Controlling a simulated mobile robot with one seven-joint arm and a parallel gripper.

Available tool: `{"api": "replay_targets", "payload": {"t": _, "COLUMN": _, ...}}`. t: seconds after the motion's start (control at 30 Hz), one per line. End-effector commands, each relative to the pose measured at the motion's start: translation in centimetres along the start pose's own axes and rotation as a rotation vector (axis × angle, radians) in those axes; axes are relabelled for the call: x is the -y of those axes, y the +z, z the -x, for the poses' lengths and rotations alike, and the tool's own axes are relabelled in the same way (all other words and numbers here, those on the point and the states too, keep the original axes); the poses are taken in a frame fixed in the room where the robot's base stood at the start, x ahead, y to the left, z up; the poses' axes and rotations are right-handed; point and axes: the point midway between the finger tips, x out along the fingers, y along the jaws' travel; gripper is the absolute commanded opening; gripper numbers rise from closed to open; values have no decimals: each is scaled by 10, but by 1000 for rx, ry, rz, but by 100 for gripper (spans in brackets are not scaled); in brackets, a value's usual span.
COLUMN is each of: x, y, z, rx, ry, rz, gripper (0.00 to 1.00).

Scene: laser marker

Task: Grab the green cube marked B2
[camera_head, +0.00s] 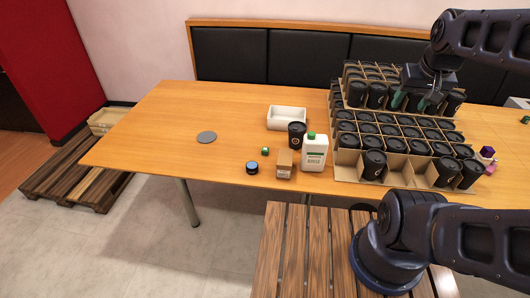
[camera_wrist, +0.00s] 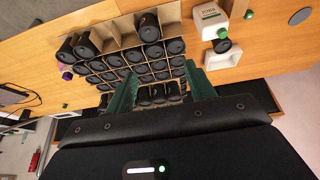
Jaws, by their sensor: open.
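A small green cube (camera_head: 265,151) sits on the table left of the white bottle; a small green cube by the bottle also shows in the wrist view (camera_wrist: 249,14). Another small green block (camera_head: 526,119) is at the far right edge of the head view, and a green block shows at left in the wrist view (camera_wrist: 65,105). I cannot read a B2 mark on either. My gripper (camera_head: 410,102) is open and empty above the crates of black cups, away from both green blocks. Its green fingers (camera_wrist: 161,72) are spread in the wrist view.
A white bottle (camera_head: 314,155), brown box (camera_head: 284,166), black cup (camera_head: 297,134), dark jar (camera_head: 252,168) and white tray (camera_head: 287,112) stand near the left green cube. A grey disc (camera_head: 207,137) lies left; space around it is clear.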

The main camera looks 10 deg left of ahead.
Motion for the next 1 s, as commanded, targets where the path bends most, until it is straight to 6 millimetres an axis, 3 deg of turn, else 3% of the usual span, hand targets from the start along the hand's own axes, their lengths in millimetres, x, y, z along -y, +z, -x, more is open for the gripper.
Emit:
{"api": "replay_targets", "payload": {"t": 0.23, "x": 1, "y": -1, "z": 0, "rx": 1, "ry": -1, "rz": 4, "gripper": 55}}
{"api": "replay_targets", "payload": {"t": 0.37, "x": 5, "y": -13, "z": -4, "rx": 13, "ry": -6, "rz": 40, "gripper": 55}}
{"api": "replay_targets", "payload": {"t": 0.67, "x": 35, "y": -70, "z": -31, "rx": 66, "ry": -33, "rz": 236, "gripper": 55}}
{"api": "replay_targets", "payload": {"t": 1.0, "x": 88, "y": -128, "z": -79, "rx": 125, "ry": -71, "rz": 478, "gripper": 55}}
